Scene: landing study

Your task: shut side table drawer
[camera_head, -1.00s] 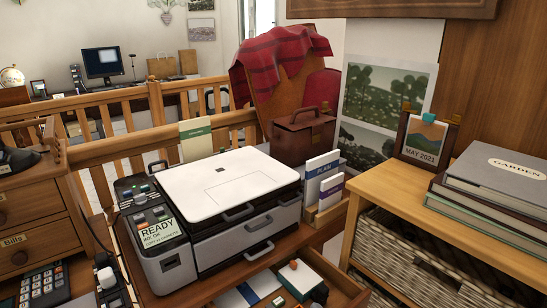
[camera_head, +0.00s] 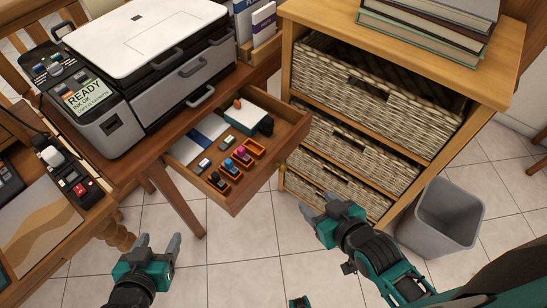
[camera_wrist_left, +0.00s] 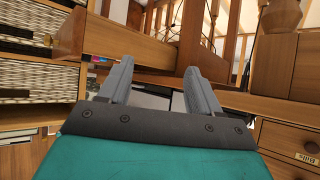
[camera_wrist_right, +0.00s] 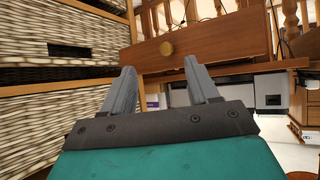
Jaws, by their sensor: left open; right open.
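The side table drawer (camera_head: 268,174) is pulled out under the printer table. It holds blue and white papers and several small ink cartridges. The drawer (camera_wrist_left: 140,45) also shows in the left wrist view. My right gripper (camera_head: 318,204) is open and empty, in front of the drawer and to its right, apart from it. My left gripper (camera_head: 159,242) is open and empty, lower left of the drawer, apart from it.
A printer (camera_head: 150,75) stands on the table (camera_head: 160,160). A wooden shelf with wicker baskets (camera_head: 370,95) stands close to the drawer's right, with a grey bin (camera_head: 442,215) beside it. A desk (camera_head: 60,225) is at the left. Tiled floor between is clear.

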